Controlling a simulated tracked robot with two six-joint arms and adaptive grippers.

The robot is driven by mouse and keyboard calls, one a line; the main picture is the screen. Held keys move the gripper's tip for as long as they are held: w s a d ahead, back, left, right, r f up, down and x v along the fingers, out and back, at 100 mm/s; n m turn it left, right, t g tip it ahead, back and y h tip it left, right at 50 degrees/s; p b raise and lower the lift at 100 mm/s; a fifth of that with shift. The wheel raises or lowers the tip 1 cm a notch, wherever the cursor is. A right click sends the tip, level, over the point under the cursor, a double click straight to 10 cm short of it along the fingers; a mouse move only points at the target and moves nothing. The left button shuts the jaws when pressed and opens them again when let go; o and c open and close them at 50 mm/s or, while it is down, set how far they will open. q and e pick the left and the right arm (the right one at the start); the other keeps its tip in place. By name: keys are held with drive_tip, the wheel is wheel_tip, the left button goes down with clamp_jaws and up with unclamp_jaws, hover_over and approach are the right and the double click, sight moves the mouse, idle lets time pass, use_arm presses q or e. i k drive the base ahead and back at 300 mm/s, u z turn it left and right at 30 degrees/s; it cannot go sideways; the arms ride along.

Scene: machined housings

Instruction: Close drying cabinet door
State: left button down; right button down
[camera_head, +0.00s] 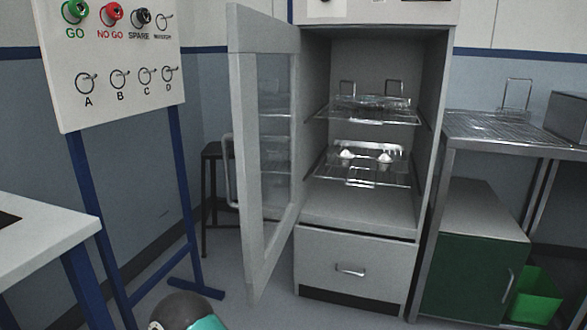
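The drying cabinet (358,225) stands upright in the middle. Its door (249,150), a grey frame with a glass pane, hangs on the left side and is swung wide open toward me. The door's handle (228,172) is a vertical bar on the door's outer face, at the left. Inside are an upper wire rack (365,112) and a lower wire rack (385,177), each with shiny items on it. Part of my own arm, dark and teal, shows at the bottom edge. Neither gripper shows.
A board (112,60) with coloured knobs and labelled hooks stands on blue legs at the left, near a white table (40,235). A dark stool (212,200) is behind the door. At the right are a metal bench (500,130), a green cabinet (465,270) and a green bin (537,298).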

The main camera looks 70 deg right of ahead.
sight(251, 32)
drive_tip(key=u, duration=0.5)
drive_tip(key=i, duration=0.15)
drive_tip(key=z, duration=1.7)
